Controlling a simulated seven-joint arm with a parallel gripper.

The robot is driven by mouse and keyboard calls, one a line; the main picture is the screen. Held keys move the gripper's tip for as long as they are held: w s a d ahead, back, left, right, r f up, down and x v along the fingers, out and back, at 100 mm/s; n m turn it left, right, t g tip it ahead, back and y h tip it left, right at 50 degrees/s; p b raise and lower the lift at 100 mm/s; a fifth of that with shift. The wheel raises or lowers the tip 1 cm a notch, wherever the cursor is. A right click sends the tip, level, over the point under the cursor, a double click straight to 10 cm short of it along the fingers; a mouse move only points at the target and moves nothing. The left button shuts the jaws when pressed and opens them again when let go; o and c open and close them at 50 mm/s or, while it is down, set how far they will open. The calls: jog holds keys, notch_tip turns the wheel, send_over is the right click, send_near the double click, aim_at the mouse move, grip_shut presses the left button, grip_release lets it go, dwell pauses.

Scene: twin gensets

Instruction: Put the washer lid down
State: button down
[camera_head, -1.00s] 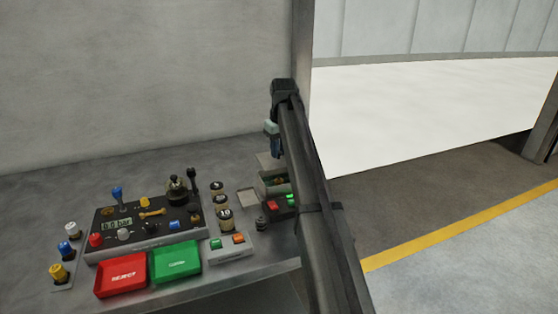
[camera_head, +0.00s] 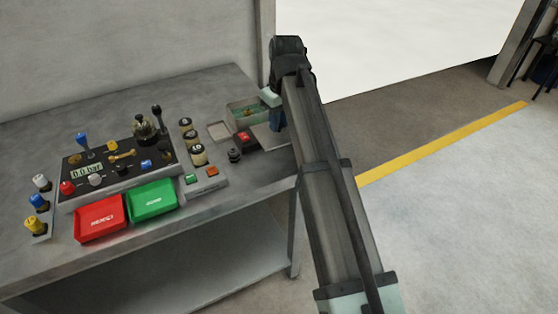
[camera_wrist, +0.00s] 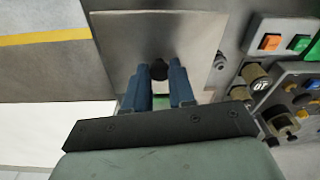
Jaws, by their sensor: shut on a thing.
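The washer lid is a flat grey plate (camera_wrist: 115,42) with a dark knob (camera_wrist: 158,70) in the wrist view. My gripper (camera_wrist: 159,76) has its two blue fingers shut on the knob. In the head view the lid (camera_head: 268,138) shows partly, beside the bench's right edge, with my gripper (camera_head: 277,120) and arm hiding its right part. The washer box (camera_head: 230,111) stands open just behind and left of the lid, with a greenish inside. I cannot tell whether the lid touches the bench.
A small red button (camera_head: 243,136) shows at the lid's left edge. A dark knob (camera_head: 235,155), a two-button box (camera_head: 206,185) and several round jars stand left. A control panel (camera_head: 110,185), red tray (camera_head: 99,238) and green tray (camera_head: 171,191) lie farther left. The floor is beyond the bench edge.

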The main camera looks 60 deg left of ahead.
jog(key=shift+s+d+f, duration=0.1)
jog(key=shift+d, duration=0.25)
jog(key=shift+f, duration=4.95)
jog(key=shift+f, duration=0.15)
jog(key=c, duration=0.9)
grip_release()
jog(key=shift+c, duration=0.2)
jog(key=r, duration=0.4)
jog(key=d+r, duration=0.1)
jog(key=r, duration=0.7)
jog(key=shift+d+r, duration=0.1)
jog(key=shift+d, duration=0.05)
